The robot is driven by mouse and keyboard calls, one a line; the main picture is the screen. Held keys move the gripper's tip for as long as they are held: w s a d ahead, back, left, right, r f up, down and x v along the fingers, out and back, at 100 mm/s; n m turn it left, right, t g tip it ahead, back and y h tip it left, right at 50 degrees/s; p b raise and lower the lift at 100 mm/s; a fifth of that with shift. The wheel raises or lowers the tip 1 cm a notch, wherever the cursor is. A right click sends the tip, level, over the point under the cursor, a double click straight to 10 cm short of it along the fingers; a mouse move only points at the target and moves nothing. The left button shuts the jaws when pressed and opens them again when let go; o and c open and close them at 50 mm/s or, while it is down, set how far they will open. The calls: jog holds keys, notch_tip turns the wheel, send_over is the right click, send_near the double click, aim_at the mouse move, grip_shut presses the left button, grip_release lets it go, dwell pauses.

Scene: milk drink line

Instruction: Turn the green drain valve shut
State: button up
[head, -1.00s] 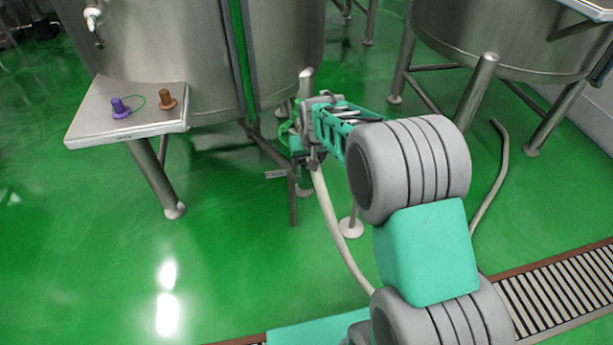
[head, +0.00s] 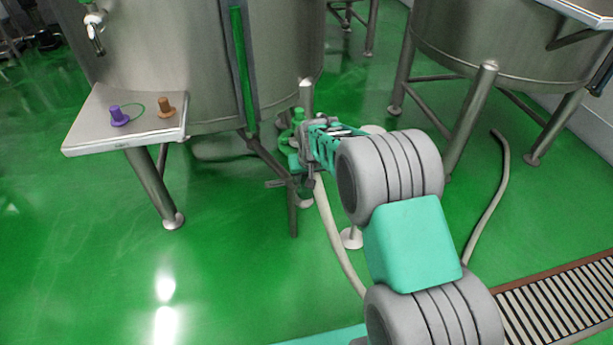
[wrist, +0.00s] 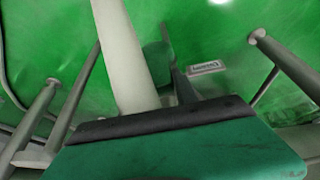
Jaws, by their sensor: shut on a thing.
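The green drain valve (head: 299,114) is low under the front of the large steel tank, beside a leg. Only small green parts of it show in the head view, and my gripper and wrist cover most of it. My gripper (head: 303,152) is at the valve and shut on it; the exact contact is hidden. In the wrist view a green rounded part (wrist: 156,62) shows beside a pale hose (wrist: 125,60) and a small label (wrist: 206,68). A wide green panel with a dark edge fills the bottom there. The valve's angle cannot be told.
The steel tank (head: 190,60) stands close behind the valve. A steel shelf (head: 85,135) with a purple and a brown knob juts out at left. The pale hose runs down from the valve area. A second tank (head: 490,50) is at right, above a floor grate (head: 560,305).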

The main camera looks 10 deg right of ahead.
grip_shut()
dwell(0.8)
